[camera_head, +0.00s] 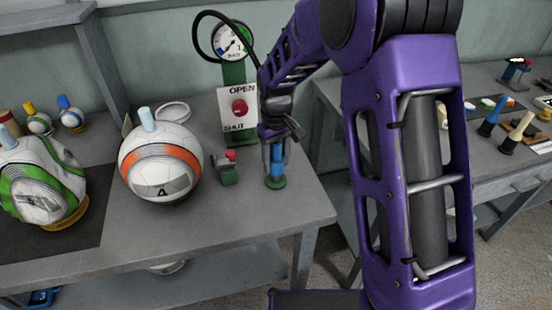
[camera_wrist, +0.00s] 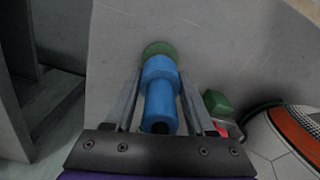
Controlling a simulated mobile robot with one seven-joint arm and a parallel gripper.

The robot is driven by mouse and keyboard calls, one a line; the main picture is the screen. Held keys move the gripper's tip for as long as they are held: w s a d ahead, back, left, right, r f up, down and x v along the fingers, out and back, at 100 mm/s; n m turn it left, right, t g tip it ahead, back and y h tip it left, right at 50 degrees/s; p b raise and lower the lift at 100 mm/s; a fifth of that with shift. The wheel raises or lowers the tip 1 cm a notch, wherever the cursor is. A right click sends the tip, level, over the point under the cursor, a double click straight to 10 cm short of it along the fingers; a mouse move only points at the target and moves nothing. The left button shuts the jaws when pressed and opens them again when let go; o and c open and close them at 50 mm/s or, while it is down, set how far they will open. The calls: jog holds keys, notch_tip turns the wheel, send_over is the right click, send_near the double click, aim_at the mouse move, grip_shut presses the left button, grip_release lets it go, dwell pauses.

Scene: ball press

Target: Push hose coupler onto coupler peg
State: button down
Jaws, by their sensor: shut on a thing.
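The blue hose coupler (camera_wrist: 160,100) stands between the two fingers of my gripper (camera_wrist: 158,92) in the wrist view. In the head view my gripper (camera_head: 277,146) points down at the table's right end, shut on the coupler (camera_head: 276,156). The green round base of the coupler peg (camera_head: 275,183) is directly below, and it also shows beyond the coupler in the wrist view (camera_wrist: 157,48). The blue part reaches close to the green base and looks upright. The peg itself is hidden, so I cannot tell how far the coupler sits on it.
A black hose (camera_head: 205,24) loops from the pressure gauge (camera_head: 231,41) toward my gripper. A small green block with a red top (camera_head: 228,168) stands just left of the peg. A white and orange ball (camera_head: 160,165) and an OPEN/SHUT panel (camera_head: 240,112) are nearby.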

jog(key=shift+f+b, duration=0.85)
jog(key=shift+f, duration=0.65)
jog(key=shift+c, duration=0.8)
grip_release()
notch_tip(320, 180, up, 18)
jog(key=p, duration=0.3)
jog(key=shift+f, duration=0.25)
